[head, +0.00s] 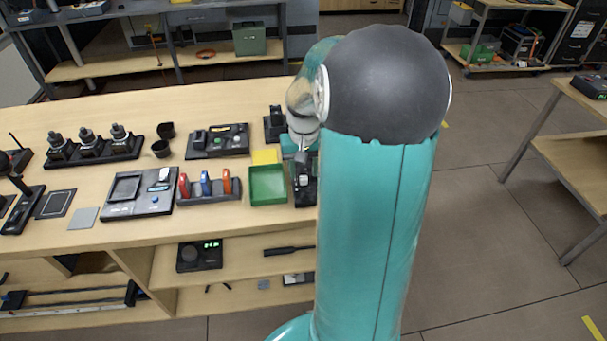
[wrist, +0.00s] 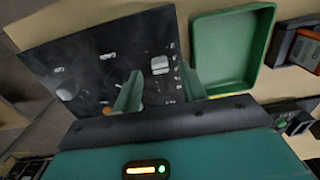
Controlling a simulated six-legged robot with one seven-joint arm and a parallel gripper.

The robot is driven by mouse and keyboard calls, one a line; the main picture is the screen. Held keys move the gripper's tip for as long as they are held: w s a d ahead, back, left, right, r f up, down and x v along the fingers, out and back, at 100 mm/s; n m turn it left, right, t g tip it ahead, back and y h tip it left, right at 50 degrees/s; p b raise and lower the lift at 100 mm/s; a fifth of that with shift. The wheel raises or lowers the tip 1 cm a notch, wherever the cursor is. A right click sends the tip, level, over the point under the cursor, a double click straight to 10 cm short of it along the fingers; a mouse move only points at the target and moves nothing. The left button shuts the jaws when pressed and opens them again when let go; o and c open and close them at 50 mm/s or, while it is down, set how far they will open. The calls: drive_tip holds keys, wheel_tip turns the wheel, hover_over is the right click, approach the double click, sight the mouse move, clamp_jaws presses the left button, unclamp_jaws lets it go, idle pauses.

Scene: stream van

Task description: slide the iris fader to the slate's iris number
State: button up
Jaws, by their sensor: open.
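A black control panel (wrist: 100,62) with knobs and printed marks fills the upper left of the wrist view. A pale fader cap (wrist: 160,65) stands on it beside a column of small scale marks, too blurred to read. My gripper (wrist: 158,72) is open, its two green fingers pointing at the panel with the cap between them in the picture. I cannot tell whether they touch it. In the head view the panel (head: 305,191) is at the bench's right end, partly hidden by my arm, with my gripper (head: 304,155) above it. I cannot make out the slate's iris number.
A green tray (head: 268,185) lies just left of the panel; it also shows in the wrist view (wrist: 235,45). A rack with red, blue and orange items (head: 209,188) stands beside it. A device with green lit digits (head: 199,255) sits on the lower shelf.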

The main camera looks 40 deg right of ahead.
sight(302, 174)
drive_tip(key=shift+f, duration=1.25)
clamp_jaws()
drive_tip(key=shift+w+d, duration=0.55)
drive_tip(key=shift+w, duration=0.2)
drive_tip(key=shift+w+d, duration=0.5)
drive_tip(key=shift+w, duration=0.25)
unclamp_jaws()
